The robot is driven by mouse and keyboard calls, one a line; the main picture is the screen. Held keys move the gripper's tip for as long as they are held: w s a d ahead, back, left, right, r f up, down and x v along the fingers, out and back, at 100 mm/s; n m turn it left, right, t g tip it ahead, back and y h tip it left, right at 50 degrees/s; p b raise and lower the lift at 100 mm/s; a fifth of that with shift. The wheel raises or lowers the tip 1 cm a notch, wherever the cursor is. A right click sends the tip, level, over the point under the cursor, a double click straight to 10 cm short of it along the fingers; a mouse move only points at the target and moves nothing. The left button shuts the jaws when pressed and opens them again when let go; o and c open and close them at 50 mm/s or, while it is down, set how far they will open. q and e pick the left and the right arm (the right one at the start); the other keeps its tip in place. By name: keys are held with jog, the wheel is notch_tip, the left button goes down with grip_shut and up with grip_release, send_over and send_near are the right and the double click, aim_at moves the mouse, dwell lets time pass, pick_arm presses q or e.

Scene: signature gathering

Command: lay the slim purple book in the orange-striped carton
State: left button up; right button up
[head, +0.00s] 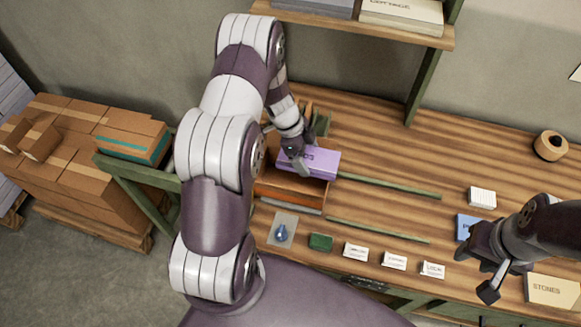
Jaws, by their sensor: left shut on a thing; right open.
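The slim purple book (318,164) is held in my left gripper (297,162), which is shut on it at its left part. The book looks roughly level, over the orange-striped carton (290,201) and reaching a little past its right side. The carton is brown with an orange band along its front, and stands on the wooden table. The book and my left arm hide much of its opening, so I cannot tell whether the book touches it. My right gripper (494,276) is open and empty at the table's right front.
Two green strips (390,186) lie right of the carton. A green box (320,242), several white cards (394,261) and a blue item (281,233) line the front. A blue book (465,227) and a STONES book (553,290) are near my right gripper. A shelf (370,22) overhangs the back.

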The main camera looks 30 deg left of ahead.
pick_arm(q)
jog(key=a+f, duration=0.1)
jog(key=s+a+f, duration=0.1)
jog(key=s+a, duration=0.1)
jog(key=a, duration=0.1)
jog(key=shift+s+f+p, duration=0.15)
jog(key=shift+f+p, duration=0.2)
jog(key=shift+f, duration=0.05)
jog(key=x, duration=0.3)
jog(key=shift+a+f+p, duration=0.15)
jog(key=shift+f+p, duration=0.2)
jog(key=shift+p, duration=0.05)
jog(key=shift+a, duration=0.1)
pick_arm(e)
jog(key=shift+a+r, duration=0.25)
jog(key=shift+r, duration=0.8)
pick_arm(q)
jog(key=shift+f, duration=0.1)
pick_arm(e)
jog(key=shift+a, duration=0.1)
